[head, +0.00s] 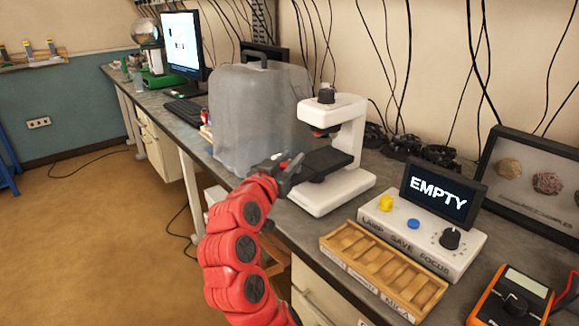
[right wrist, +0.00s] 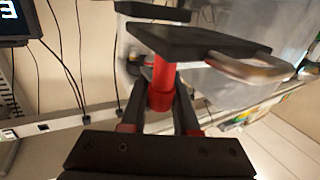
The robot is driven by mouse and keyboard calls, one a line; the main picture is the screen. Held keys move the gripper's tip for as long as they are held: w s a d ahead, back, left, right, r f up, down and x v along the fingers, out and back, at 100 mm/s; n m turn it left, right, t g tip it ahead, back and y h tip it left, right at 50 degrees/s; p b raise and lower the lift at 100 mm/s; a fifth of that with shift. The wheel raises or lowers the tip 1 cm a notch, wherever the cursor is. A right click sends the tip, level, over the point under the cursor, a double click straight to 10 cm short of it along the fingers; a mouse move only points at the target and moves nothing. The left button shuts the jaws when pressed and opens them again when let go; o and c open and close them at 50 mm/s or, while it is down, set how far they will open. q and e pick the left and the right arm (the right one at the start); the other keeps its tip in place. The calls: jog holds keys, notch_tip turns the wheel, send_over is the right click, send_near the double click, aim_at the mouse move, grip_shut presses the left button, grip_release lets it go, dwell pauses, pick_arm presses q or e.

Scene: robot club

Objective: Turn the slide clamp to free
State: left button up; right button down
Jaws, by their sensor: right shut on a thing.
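The white microscope (head: 340,185) stands on the bench with its black stage (head: 325,162) jutting toward my right arm. My right gripper (head: 284,170) is at the stage's near left edge, shut on a red part, which I take to be the slide clamp (head: 284,163). In the right wrist view, my right gripper (right wrist: 161,100) has its black fingers on either side of the red upright clamp (right wrist: 161,82), just below the black stage (right wrist: 195,42). A curved metal piece (right wrist: 255,71) sticks out beside the stage. The clamp's setting cannot be read. My left gripper is not in view.
A control box (head: 425,230) with a screen reading "EMPTY" (head: 440,192) stands right of the microscope. A wooden slide tray (head: 380,268) lies in front of it. A multimeter (head: 512,300) lies at the right.

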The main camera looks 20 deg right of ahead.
dwell(0.3)
jog(key=c, duration=0.7)
grip_release()
jog(key=shift+o, duration=0.2)
jog(key=v, duration=1.7)
jog(key=shift+s, duration=0.2)
jog(key=shift+a, duration=0.1)
